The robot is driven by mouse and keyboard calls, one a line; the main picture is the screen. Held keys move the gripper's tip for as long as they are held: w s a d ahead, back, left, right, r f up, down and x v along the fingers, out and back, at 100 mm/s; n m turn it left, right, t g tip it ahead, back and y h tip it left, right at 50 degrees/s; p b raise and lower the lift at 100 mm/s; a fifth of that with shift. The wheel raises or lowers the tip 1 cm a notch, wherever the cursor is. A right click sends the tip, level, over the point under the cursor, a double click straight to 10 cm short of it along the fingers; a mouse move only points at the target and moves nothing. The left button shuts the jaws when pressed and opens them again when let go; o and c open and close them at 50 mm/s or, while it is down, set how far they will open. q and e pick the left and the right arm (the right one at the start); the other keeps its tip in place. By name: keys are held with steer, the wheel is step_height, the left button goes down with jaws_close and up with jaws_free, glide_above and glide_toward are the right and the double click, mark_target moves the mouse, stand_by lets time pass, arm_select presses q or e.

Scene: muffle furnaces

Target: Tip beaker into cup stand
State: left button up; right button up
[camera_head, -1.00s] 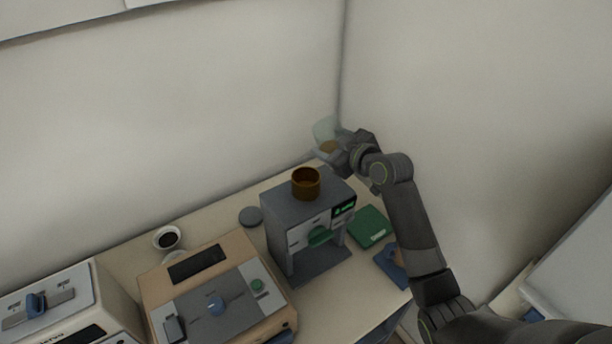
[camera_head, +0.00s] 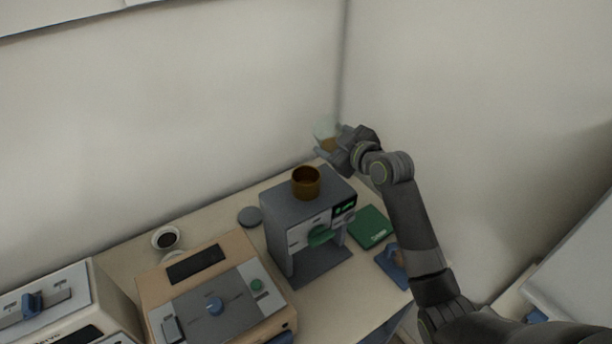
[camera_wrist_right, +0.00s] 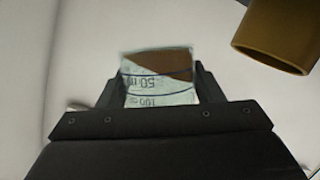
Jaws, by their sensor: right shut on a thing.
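A clear beaker (camera_head: 323,131) with brown content is held by my right gripper (camera_head: 334,150), above the far right part of the bench. In the right wrist view the beaker (camera_wrist_right: 158,78) sits between the two fingers (camera_wrist_right: 160,92), with printed volume marks and a slanted brown surface inside. A brown cup (camera_head: 306,183) stands open end up on the grey stand-like machine (camera_head: 287,208); it also shows at the upper right of the right wrist view (camera_wrist_right: 277,38). The beaker is beyond and to the right of the cup, apart from it. My left gripper is not in view.
A tan furnace (camera_head: 215,300) and a pale device (camera_head: 65,310) stand at the left. A white cup (camera_head: 165,238) with dark content and a grey disc (camera_head: 250,217) lie behind. A green pad (camera_head: 371,227) and a blue item (camera_head: 392,266) lie right of the grey machine. Walls close the corner.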

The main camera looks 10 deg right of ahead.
steer(key=shift+w+d+r+n+t+h+b, duration=0.15)
steer(key=shift+n+t+h+b, duration=0.15)
steer(key=shift+n+b, duration=0.5)
steer(key=shift+d+f+n+t+h+b, duration=0.1)
steer(key=shift+d+n+t+h+b, duration=0.15)
steer(key=shift+n+b, duration=0.55)
stand_by(2.6)
steer(key=shift+a, duration=0.1)
steer(key=shift+n+b, duration=0.3)
steer(key=shift+b, duration=0.15)
stand_by(0.4)
steer(key=shift+n+t+h+b, duration=0.25)
steer(key=shift+n+b, duration=0.05)
steer(key=shift+b, duration=0.05)
steer(key=shift+n+b, duration=0.5)
steer(key=shift+b, duration=0.1)
stand_by(0.8)
steer(key=shift+a, duration=0.1)
steer(key=shift+b, duration=0.3)
stand_by(0.4)
steer(key=shift+f+n+t+b, duration=0.2)
steer(key=shift+n+t+b, duration=0.15)
steer(key=shift+n, duration=0.15)
